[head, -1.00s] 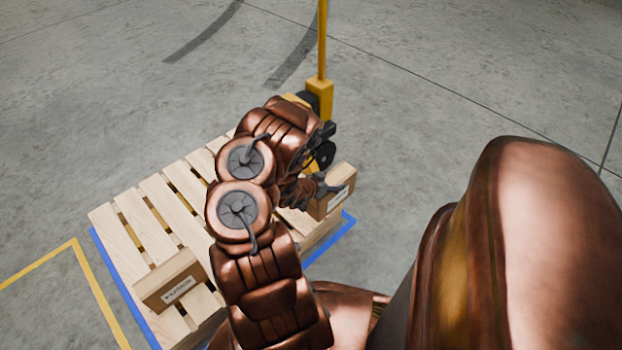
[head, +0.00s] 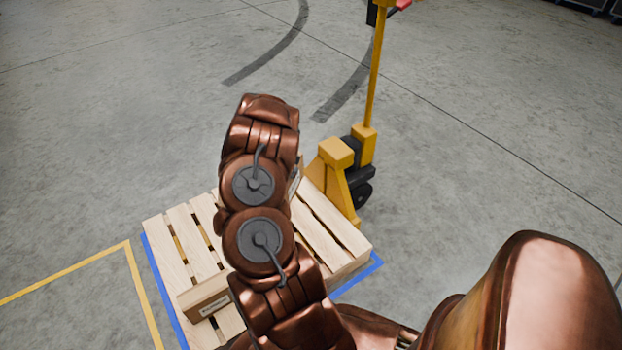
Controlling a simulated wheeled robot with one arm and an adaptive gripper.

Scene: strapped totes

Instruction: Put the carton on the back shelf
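One carton (head: 205,300), brown with a white label, lies on the near left part of the wooden pallet (head: 331,222). A narrow strip of another carton (head: 297,176) shows at the right edge of my arm, with part of a label. The rest of it is hidden behind the arm. My gripper is hidden behind my arm too, so its hold on that carton cannot be seen. No back shelf can be made out.
A yellow pallet jack (head: 337,172) stands at the pallet's far right, its handle rising. Blue floor tape (head: 358,279) edges the pallet and a yellow line (head: 139,280) runs to its left. Dark objects (head: 590,6) are cut off at the top right. Open concrete floor lies beyond.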

